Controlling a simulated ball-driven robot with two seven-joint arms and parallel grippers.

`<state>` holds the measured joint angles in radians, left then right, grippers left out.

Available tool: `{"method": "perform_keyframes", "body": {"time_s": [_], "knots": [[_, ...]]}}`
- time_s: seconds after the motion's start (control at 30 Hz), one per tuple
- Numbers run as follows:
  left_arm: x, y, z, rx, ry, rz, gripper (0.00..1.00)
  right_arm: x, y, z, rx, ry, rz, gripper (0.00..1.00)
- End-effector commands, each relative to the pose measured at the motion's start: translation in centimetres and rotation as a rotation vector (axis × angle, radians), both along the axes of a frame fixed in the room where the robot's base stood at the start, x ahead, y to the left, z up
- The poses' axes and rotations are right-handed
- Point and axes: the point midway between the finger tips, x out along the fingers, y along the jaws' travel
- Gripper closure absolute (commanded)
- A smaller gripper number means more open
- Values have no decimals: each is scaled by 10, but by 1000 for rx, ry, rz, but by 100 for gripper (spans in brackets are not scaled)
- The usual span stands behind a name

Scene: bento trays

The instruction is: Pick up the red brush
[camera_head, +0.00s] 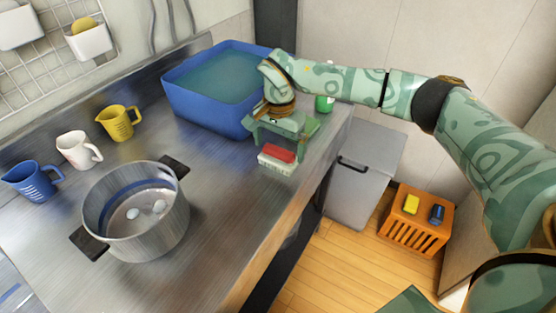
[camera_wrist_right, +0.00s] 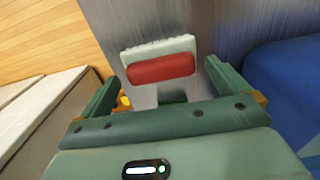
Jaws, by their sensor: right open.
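The red brush (camera_head: 278,153), with a red back and a pale bristle part, is near the right edge of the metal counter. My right gripper (camera_head: 282,138) is open, pointing down right over it. In the right wrist view the brush (camera_wrist_right: 160,68) shows between the two spread fingers of the right gripper (camera_wrist_right: 160,82), with visible gaps on both sides. The gripper partly covers the brush in the head view; I cannot tell how far down the fingers reach beside it. My left gripper is not in view.
A blue basin of water (camera_head: 185,107) stands just behind and left of the brush. A steel pot (camera_head: 150,238) is at the front left, with blue, white and yellow (camera_head: 119,122) jugs behind it. An orange crate (camera_head: 414,236) is on the floor. The counter between pot and brush is clear.

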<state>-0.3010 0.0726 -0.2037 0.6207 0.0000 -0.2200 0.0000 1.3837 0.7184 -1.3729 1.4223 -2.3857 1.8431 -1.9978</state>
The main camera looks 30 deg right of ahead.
Motion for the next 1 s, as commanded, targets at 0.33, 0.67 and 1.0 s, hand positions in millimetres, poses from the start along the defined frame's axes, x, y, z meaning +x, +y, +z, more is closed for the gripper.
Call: {"method": "perform_keyframes", "body": {"time_s": [0.33, 0.67, 1.0], "knots": [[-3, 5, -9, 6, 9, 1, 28, -1, 0, -27, 0, 0, 0, 0], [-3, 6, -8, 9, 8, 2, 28, -1, 0, -26, 0, 0, 0, 34], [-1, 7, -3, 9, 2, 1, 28, 0, 0, -12, 1, -3, 0, 34]]}}
